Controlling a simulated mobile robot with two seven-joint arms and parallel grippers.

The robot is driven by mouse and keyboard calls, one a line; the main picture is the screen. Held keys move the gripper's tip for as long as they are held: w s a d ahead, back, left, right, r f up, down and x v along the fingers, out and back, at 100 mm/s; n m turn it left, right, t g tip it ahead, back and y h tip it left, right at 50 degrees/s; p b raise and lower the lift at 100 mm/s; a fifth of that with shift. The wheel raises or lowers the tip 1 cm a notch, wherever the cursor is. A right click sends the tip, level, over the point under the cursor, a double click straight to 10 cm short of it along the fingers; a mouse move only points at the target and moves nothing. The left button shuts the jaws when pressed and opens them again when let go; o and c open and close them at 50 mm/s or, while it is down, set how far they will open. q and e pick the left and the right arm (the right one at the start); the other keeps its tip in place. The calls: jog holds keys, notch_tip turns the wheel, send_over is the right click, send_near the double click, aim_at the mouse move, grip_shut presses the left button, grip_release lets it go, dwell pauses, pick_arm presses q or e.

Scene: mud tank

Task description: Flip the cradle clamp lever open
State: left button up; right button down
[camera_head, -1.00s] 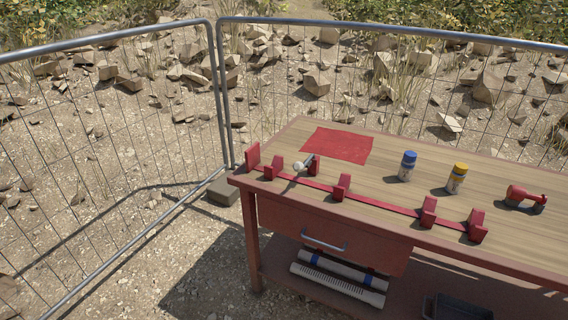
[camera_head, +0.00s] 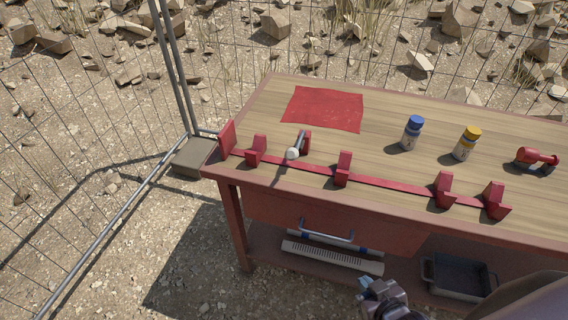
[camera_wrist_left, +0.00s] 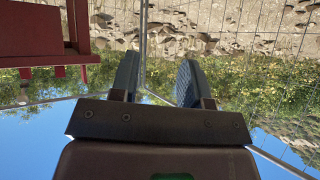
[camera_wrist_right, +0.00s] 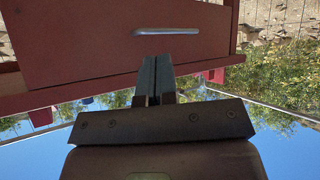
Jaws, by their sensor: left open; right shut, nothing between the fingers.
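The cradle (camera_head: 390,187) is a long red rail with several upright red brackets along the front of the bench top. The clamp lever (camera_head: 298,146) is a dark bar with a pale round knob, beside a red block near the cradle's left end; the knob points toward the bench's front edge. My right gripper (camera_head: 366,286) is low in front of the bench, well below and apart from the lever. In the right wrist view it is shut and empty (camera_wrist_right: 153,62), before the drawer. My left gripper (camera_wrist_left: 157,70) is open and empty in the left wrist view; the head view does not show it.
The wooden bench (camera_head: 390,110) carries a red mat (camera_head: 324,109), a blue-capped bottle (camera_head: 411,133), a yellow-capped bottle (camera_head: 466,144) and a red tool (camera_head: 536,160). Its drawer handle (camera_head: 327,231) sticks out in front. A dark tray (camera_head: 459,277) sits on the lower shelf. Wire fencing stands behind and left.

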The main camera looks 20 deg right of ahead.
pick_arm(q)
jog(key=shift+s+f, duration=0.1)
jog(key=shift+s, duration=0.2)
pick_arm(e)
jog(key=shift+s, duration=0.2)
pick_arm(q)
notch_tip(320, 180, down, 8)
jog(key=g+b, duration=0.1)
jog(key=b, duration=0.9)
jog(key=shift+w+f, duration=0.15)
jog(key=shift+f, duration=0.05)
pick_arm(e)
jog(key=w+a+r+n+t+h, duration=0.3)
jog(key=w+a+n, duration=0.4)
jog(key=n, duration=0.8)
jog(key=w+a+r+n+t+h, duration=0.4)
jog(key=w+a+n, duration=0.4)
jog(key=n, duration=0.8)
jog(key=w+r+h, duration=0.1)
jog(key=h, duration=0.1)
jog(key=shift+w+a+r+h, duration=0.15)
jog(key=shift+w+r+h, duration=0.15)
jog(key=shift+w+r, duration=0.1)
pick_arm(q)
jog(key=shift+d, duration=0.2)
